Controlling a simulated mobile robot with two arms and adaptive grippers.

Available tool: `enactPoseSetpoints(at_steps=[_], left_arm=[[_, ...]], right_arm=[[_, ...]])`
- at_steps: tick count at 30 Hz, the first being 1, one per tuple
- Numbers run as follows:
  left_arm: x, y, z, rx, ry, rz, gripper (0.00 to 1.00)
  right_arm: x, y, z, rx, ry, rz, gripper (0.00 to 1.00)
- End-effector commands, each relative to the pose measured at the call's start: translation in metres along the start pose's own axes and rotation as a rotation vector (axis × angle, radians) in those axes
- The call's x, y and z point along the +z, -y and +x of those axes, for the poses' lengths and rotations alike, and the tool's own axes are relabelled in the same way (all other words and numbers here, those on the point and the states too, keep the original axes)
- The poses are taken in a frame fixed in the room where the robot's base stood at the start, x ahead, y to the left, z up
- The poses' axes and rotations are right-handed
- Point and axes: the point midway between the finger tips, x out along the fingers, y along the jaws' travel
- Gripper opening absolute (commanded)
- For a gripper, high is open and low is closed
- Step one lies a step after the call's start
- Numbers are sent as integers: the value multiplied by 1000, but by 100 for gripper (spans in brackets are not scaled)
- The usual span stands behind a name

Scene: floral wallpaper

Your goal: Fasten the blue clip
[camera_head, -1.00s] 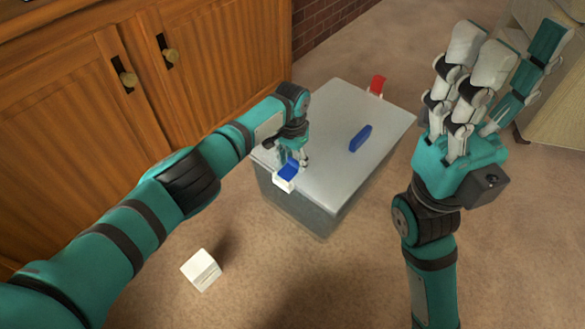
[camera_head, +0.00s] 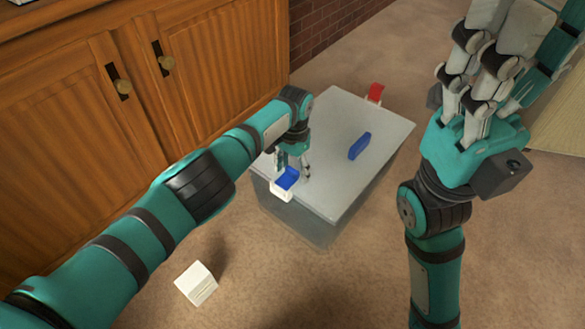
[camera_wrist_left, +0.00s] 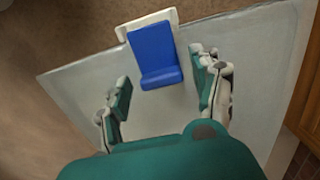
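The box (camera_head: 318,208) with a grey lid (camera_head: 325,125) stands on the carpet. The blue clip (camera_head: 287,180), with a white base, sits at the lid's near-left edge. It also shows in the left wrist view (camera_wrist_left: 153,52), its blue flap lying over the lid side. My left gripper (camera_head: 300,177) is above the lid right beside the clip. In the left wrist view its fingers (camera_wrist_left: 162,92) are spread apart, with the flap between and just beyond them; nothing is gripped. My right gripper (camera_head: 505,60) is raised at the right, fingers spread, empty.
A blue handle (camera_head: 359,146) sits mid-lid. A red clip (camera_head: 375,93) with a white base is on the far edge. A wooden cabinet (camera_head: 120,110) stands close on the left.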

Motion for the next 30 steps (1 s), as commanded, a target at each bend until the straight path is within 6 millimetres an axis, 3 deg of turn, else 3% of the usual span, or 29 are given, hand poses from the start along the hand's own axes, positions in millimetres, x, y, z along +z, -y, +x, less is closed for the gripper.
enactPoseSetpoints(at_steps=[11,24,30], left_arm=[[-1,1,-10,0,-2,0,66],[-1,1,-97,-2,-3,-1,66],[0,0,-117,-1,0,0,66]], right_arm=[[0,0,0,1,1,0,49],[0,0,0,0,0,0,49],[0,0,0,0,0,0,49]])
